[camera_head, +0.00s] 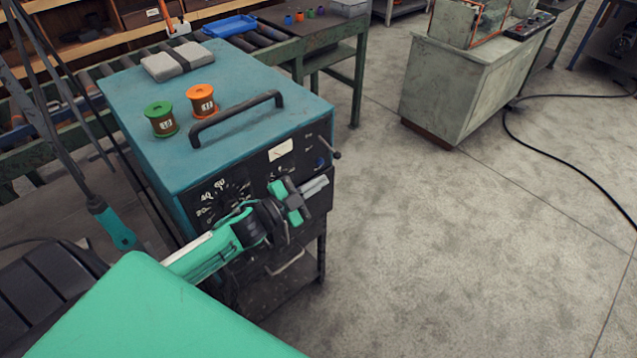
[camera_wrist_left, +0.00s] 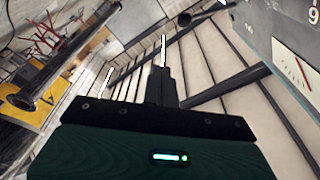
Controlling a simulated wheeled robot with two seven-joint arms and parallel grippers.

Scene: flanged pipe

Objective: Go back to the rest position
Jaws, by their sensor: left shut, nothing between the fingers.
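My left gripper (camera_head: 316,186) is in front of the dial face of a teal machine in the head view, its fingers pointing up and to the right. In the left wrist view its fingers (camera_wrist_left: 163,85) are together, with nothing between them. I cannot tell from the head view whether it touches the machine. The left wrist view is tilted and shows a dark pipe with a flange (camera_wrist_left: 62,62) at the left, clear of the fingers. My right gripper is not in view.
The teal machine (camera_head: 225,85) carries a green spool (camera_head: 161,119), an orange spool (camera_head: 202,101) and a black handle (camera_head: 237,117). A small lever (camera_head: 329,147) sticks out of its right side. A grey cabinet (camera_head: 468,90) stands at upper right. The floor at right is open, crossed by a black cable (camera_head: 570,148).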

